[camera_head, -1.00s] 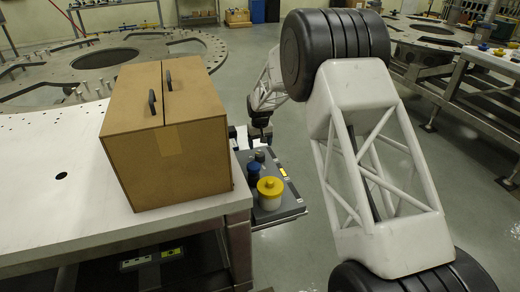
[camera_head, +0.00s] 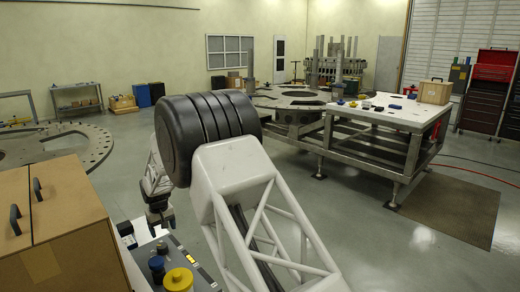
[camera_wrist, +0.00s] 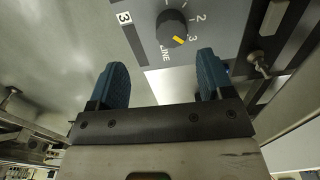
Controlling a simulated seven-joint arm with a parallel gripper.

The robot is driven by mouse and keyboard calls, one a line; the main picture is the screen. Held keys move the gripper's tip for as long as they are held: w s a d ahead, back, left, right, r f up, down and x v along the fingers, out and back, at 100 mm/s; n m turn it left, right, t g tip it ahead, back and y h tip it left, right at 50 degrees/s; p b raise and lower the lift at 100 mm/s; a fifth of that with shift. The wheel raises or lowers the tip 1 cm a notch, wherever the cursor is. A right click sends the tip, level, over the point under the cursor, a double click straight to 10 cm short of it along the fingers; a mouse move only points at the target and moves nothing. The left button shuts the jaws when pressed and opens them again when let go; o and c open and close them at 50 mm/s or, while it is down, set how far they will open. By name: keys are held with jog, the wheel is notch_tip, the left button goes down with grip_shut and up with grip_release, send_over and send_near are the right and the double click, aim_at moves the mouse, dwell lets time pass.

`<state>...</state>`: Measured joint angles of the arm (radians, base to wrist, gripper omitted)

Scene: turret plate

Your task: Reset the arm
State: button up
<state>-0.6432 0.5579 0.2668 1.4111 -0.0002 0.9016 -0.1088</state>
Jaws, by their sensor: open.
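My gripper (camera_wrist: 158,82) shows in the wrist view with two blue-padded fingers held wide apart and nothing between them. A grey panel (camera_wrist: 226,22) lies beyond the fingertips. It carries a black rotary knob (camera_wrist: 172,28) with a yellow mark, the numbers 2 and 3, and the word LINE. The knob is just past the fingertips, apart from them. In the head view my gripper (camera_head: 158,216) is small and partly hidden at the far side of the grey control box (camera_head: 196,262). The box carries a yellow button (camera_head: 178,280) and a blue button (camera_head: 156,264).
A cardboard box (camera_head: 50,225) with black handles stands left of the control box. A round turret plate (camera_head: 85,160) lies behind it. A white-topped table (camera_head: 385,110) with a small box (camera_head: 434,92) stands at right. The floor (camera_head: 340,220) between is clear.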

jog(key=s+d+r+m, duration=0.1)
jog(key=s+d+r, duration=0.1)
jog(key=d+r, duration=0.7)
jog(key=s+d+r+m, duration=0.1)
jog(key=s+d+r, duration=0.1)
jog(key=d+r, duration=0.65)
jog(key=s+d+r+m+t, duration=0.1)
jog(key=s+d+r, duration=0.35)
jog(key=d, duration=0.55)
jog(key=s+d+r+m, duration=0.1)
jog(key=s+d+r, duration=0.4)
jog(key=d, duration=0.5)
jog(key=s+d+r+m+t, duration=0.1)
jog(key=s+d+r+m, duration=0.1)
jog(key=s+d, duration=1.35)
jog(key=s+d+f+m, duration=0.1)
jog(key=s+d, duration=0.2)
jog(key=s, duration=0.7)
jog(key=s+d+f+m, duration=0.1)
jog(key=s+d+f, duration=0.1)
jog(key=s, duration=0.8)
jog(key=shift+d+m+t, duration=0.3)
jog(key=shift+d+m, duration=0.1)
jog(key=shift+d, duration=0.25)
